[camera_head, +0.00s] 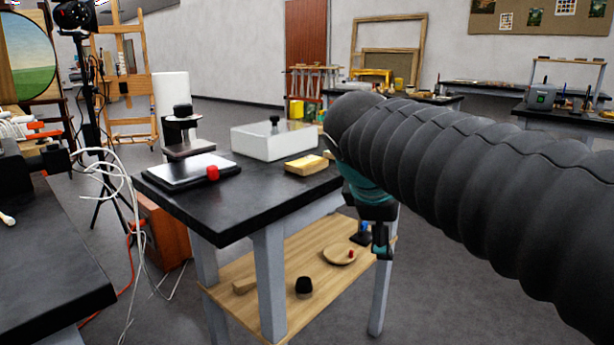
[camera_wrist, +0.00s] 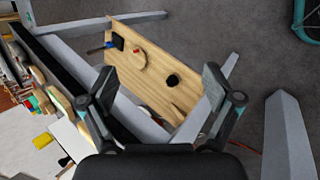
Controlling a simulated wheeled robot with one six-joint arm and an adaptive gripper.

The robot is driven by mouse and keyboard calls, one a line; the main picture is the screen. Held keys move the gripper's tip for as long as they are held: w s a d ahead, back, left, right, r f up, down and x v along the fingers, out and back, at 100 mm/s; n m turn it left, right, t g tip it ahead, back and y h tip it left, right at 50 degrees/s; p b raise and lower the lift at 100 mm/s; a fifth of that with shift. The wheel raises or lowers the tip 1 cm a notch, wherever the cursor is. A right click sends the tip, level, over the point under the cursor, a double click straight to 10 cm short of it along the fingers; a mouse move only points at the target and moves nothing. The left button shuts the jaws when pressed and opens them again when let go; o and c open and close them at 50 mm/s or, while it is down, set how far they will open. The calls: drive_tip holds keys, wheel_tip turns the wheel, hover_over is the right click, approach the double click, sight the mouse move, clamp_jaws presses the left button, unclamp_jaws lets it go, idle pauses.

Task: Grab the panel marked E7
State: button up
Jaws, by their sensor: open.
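I cannot make out any panel with a readable E7 mark in either view. My gripper (camera_head: 381,243) hangs at the right side of the black-topped table (camera_head: 215,215), below its top. In the wrist view my gripper (camera_wrist: 159,86) has its two fingers wide apart with nothing between them. Beyond them is the table's wooden lower shelf (camera_head: 335,235), which also shows in the wrist view (camera_wrist: 158,97). My arm covers the right part of the head view.
On the tabletop are a white box (camera_head: 270,143), a yellowish block (camera_head: 306,165), a flat plate with a red knob (camera_head: 212,173) and a dark stand. The shelf holds a round wooden dish (camera_head: 340,254) and a black object (camera_head: 304,287). Table legs stand near my gripper.

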drive_tip(key=w+a+r+n+t+h+b, duration=0.1)
drive_tip(key=w+a+r+n, duration=0.2)
drive_tip(key=w+a+n, duration=0.25)
drive_tip(key=n+t+h+b, duration=0.4)
drive_tip(key=n, duration=0.4)
approach(299, 166)
drive_tip(key=w+d+b, duration=0.2)
drive_tip(key=w, duration=0.1)
drive_tip(key=shift+w, duration=0.25)
drive_tip(key=shift+g, duration=0.3)
drive_tip(key=w+d+f+b, duration=0.2)
drive_tip(key=shift+w+d+f, duration=0.3)
drive_tip(key=shift+d+f, duration=0.05)
drive_tip(key=shift+f, duration=0.05)
drive_tip(key=shift+w+d, duration=0.2)
drive_tip(key=shift+w, duration=0.1)
drive_tip(key=c, duration=1.2)
